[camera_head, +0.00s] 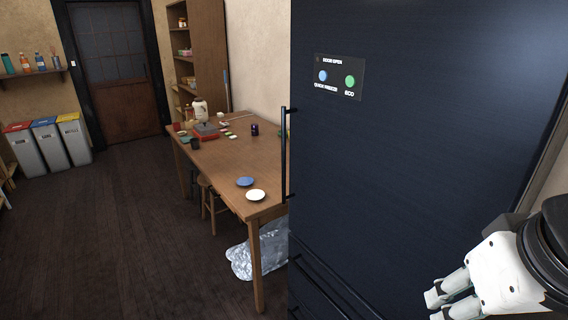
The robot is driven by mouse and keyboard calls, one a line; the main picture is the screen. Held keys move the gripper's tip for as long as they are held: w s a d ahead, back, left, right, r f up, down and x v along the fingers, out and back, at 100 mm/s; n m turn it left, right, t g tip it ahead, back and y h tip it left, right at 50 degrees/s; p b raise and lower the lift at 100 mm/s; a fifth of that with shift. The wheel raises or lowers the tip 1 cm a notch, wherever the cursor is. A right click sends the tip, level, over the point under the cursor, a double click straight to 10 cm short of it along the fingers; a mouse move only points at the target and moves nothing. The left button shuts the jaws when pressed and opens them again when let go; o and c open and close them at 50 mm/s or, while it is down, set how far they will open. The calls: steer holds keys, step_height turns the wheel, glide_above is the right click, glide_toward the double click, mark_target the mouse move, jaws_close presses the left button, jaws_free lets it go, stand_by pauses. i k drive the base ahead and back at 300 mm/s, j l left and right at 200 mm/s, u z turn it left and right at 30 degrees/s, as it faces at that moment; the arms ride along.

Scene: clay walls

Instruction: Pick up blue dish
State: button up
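The blue dish (245,182) is small, round and flat. It lies on the near part of the wooden table (222,160), close to the table's left edge. A white dish (256,195) lies just in front of it, nearer the table's front edge. My gripper (436,307) is at the lower right, in front of the dark fridge and far from the blue dish. Its two white fingers are spread apart with nothing seen between them. The fingertips are near the lower edge of the view.
A large dark fridge (420,140) fills the right side, between my gripper and the table. A stool (208,190) stands under the table's left side. Clear plastic bags (243,262) lie under the table. Bins (48,145) stand far left. The floor left of the table is clear.

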mark_target(246, 180)
steer(key=i+j+z, duration=0.1)
steer(key=i+j, duration=0.15)
steer(key=i+j+z, duration=0.15)
steer(key=j, duration=0.3)
steer(key=i+j+z, duration=0.1)
steer(key=i+j, duration=0.15)
steer(key=j, duration=0.15)
steer(key=i+j+z, duration=0.15)
steer(key=j, duration=0.25)
steer(key=i+j, duration=0.15)
steer(key=j, duration=0.25)
steer(key=i+j, duration=0.2)
steer(key=j, duration=0.15)
steer(key=i+j, duration=0.15)
steer(key=j, duration=0.25)
steer(key=i+j, duration=0.2)
steer(key=j, duration=0.2)
steer(key=i+j, duration=0.15)
steer(key=j, duration=0.25)
steer(key=i+j, duration=0.2)
steer(key=j, duration=0.15)
